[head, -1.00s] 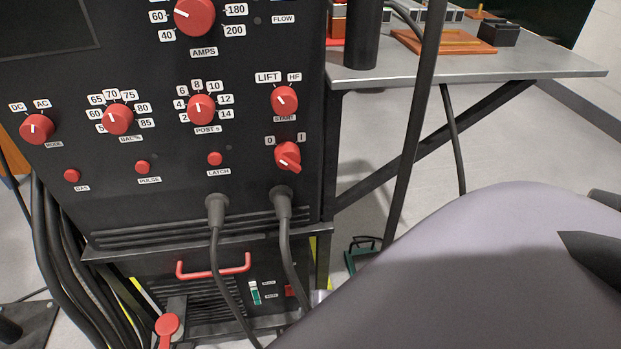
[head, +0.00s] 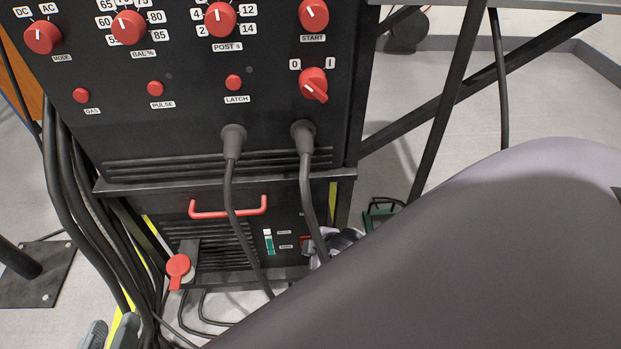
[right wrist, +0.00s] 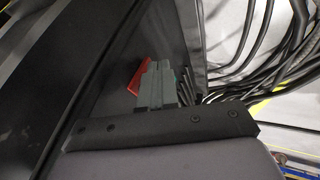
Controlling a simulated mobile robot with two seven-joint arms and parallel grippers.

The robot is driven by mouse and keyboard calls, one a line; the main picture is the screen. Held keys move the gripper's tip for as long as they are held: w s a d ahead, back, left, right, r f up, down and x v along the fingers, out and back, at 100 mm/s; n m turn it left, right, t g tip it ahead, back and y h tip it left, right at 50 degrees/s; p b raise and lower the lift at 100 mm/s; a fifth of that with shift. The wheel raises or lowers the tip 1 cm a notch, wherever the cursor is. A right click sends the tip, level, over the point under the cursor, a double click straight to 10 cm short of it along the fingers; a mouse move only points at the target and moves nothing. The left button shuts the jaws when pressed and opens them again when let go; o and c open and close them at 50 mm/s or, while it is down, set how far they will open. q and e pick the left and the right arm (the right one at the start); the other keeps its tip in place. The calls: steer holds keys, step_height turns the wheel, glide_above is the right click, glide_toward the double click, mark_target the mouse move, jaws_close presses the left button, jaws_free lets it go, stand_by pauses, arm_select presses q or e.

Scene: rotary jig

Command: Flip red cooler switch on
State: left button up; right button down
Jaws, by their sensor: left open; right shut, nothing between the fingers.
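The red cooler switch (head: 304,239) is a small red piece on the lower black cooler panel, right of the green level gauge. Its position cannot be made out. My right gripper (head: 310,248) is at the switch, its grey fingertips overlapping the switch's lower part. Whether they touch is unclear. My large right arm hides part of that gripper. In the right wrist view its fingers (right wrist: 157,72) are shut and empty, beside a red bar that looks like the cooler handle. My left gripper (head: 111,336) is open and empty at the bottom left edge, only its fingertips showing.
A red handle (head: 228,208) juts from the cooler front, and a red lever (head: 178,267) is at its lower left. Two thick cables hang from sockets (head: 302,132) past the switch. More cables (head: 72,220) run down the left side. A metal frame stands at the right.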

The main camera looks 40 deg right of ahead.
steer(key=shift+w+d+f+p, duration=0.1)
steer(key=shift+w+d+p, duration=0.05)
steer(key=shift+w+p, duration=0.15)
